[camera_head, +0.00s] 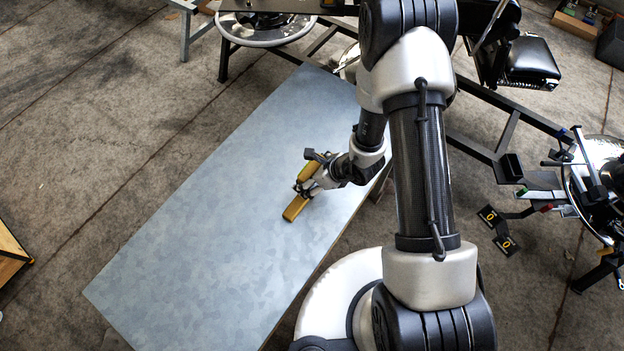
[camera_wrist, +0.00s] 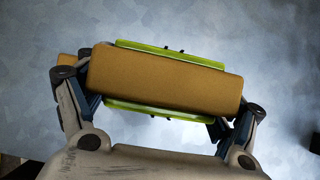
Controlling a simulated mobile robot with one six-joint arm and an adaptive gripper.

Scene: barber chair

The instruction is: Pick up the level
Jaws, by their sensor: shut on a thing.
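The level is a long yellow bar (camera_head: 295,208) over the grey-blue table top (camera_head: 200,230) in the head view. My gripper (camera_head: 305,189) is around its middle, with parts of the bar showing on both sides. In the wrist view the level (camera_wrist: 165,78) crosses the picture, tilted slightly down to the right. The green-edged fingers of my gripper (camera_wrist: 165,82) lie along its two long sides and are shut on it. I cannot tell whether the level touches the table or is a little above it.
The rest of the table top is bare. Dark metal frames and a black padded seat (camera_head: 530,60) stand on the concrete floor beyond the table. A wheeled metal stand (camera_head: 600,180) is at the right. A wooden-edged thing (camera_head: 12,250) shows at the left edge.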

